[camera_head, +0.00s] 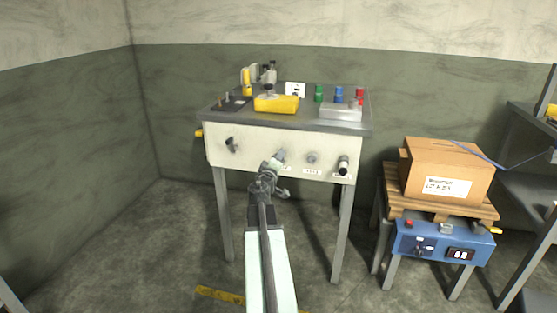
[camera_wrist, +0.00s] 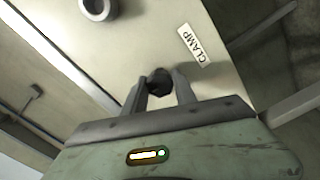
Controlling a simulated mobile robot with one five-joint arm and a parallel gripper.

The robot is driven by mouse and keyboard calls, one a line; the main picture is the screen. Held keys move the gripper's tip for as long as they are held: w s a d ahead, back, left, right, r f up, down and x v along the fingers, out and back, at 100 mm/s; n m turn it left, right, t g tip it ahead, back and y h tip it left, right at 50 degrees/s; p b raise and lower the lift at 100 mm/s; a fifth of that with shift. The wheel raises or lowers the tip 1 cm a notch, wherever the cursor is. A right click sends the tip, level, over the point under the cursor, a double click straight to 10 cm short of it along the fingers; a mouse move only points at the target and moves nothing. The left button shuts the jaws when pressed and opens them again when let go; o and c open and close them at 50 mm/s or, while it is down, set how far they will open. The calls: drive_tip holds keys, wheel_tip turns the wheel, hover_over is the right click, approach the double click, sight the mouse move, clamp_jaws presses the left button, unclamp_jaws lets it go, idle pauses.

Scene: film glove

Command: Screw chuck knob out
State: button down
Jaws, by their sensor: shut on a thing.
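The cream front panel (camera_head: 222,158) of the bench carries several knobs and fittings in a row. My gripper (camera_head: 279,156) is at the panel, left of its middle fitting. In the wrist view my gripper (camera_wrist: 160,92) is shut on a small dark knob (camera_wrist: 158,80), which I take as the chuck knob. The label beside this knob reads CLAMP (camera_wrist: 195,44). The jaws hide the knob's sides, and I cannot tell how far it is screwed in.
A round grey fitting (camera_head: 312,158) and a black-and-white knob (camera_head: 343,165) are to the right; a dark knob (camera_head: 232,145) is to the left. A yellow device (camera_head: 277,103) stands on top. A cardboard box (camera_head: 447,172) sits right of the bench. Floor at left is clear.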

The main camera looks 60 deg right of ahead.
idle(0.3)
drive_tip(key=c, duration=1)
unclamp_jaws()
drive_tip(key=v, duration=0.7)
drive_tip(key=shift+a, duration=0.35)
